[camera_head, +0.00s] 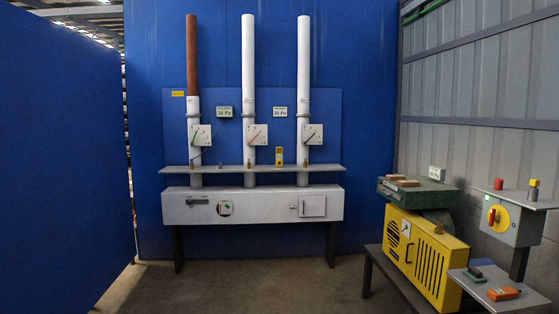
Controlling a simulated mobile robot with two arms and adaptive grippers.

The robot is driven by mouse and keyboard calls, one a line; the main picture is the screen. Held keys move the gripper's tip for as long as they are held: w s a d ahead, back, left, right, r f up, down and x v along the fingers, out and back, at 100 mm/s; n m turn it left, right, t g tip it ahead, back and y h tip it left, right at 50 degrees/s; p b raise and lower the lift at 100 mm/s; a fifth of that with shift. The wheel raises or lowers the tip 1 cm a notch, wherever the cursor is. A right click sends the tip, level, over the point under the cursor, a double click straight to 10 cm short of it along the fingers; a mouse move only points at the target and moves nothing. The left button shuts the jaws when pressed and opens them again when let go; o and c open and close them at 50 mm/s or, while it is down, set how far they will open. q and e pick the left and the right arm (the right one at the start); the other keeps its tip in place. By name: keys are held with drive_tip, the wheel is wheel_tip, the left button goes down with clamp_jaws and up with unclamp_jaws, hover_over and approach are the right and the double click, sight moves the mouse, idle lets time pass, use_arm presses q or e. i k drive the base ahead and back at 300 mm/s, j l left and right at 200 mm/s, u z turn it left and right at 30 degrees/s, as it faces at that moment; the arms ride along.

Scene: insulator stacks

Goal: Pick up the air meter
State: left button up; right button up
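I cannot tell for sure which thing is the air meter. A small yellow device (279,157) with a dark face stands upright on the grey shelf (225,169) in front of the pipes. An orange handheld device (502,294) lies on a small grey shelf (480,291) at the lower right. A dark green block-like object (474,273) lies beside it. Neither of my grippers is in view, and nothing is seen touching these devices.
Three vertical pipes with square dial gauges (257,135) rise behind the grey shelf, above a white cabinet (253,206). A yellow machine (424,258) on a dark bench, and a control box (508,220), stand at the right. A blue wall (65,150) stands left. The middle floor is clear.

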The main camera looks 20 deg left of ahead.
sight(278, 155)
drive_tip(key=i+j+u, duration=0.45)
drive_tip(key=i, duration=0.2)
drive_tip(key=i+j+u, duration=0.3)
drive_tip(key=i, duration=0.8)
drive_tip(key=i+u, duration=0.25)
drive_tip(key=i, duration=0.85)
drive_tip(key=i+z, duration=0.1)
drive_tip(key=i, duration=0.35)
drive_tip(key=i+j+z, duration=0.1)
drive_tip(key=i, duration=0.4)
drive_tip(key=i+j+z, duration=0.1)
drive_tip(key=i, duration=0.35)
drive_tip(key=i+j+z, duration=0.1)
drive_tip(key=i, duration=0.35)
drive_tip(key=i+j+z, duration=0.1)
drive_tip(key=i+j, duration=0.15)
drive_tip(key=i, duration=0.2)
drive_tip(key=i+l+u, duration=0.1)
drive_tip(key=i+l, duration=0.25)
drive_tip(key=i+l+u, duration=0.1)
drive_tip(key=i+l, duration=0.2)
drive_tip(key=l, duration=0.15)
drive_tip(key=i+l+u, duration=0.15)
drive_tip(key=i+l, duration=0.15)
drive_tip(key=l, duration=0.15)
drive_tip(key=i+l+u, duration=0.1)
drive_tip(key=i+l, duration=0.15)
drive_tip(key=l, duration=0.25)
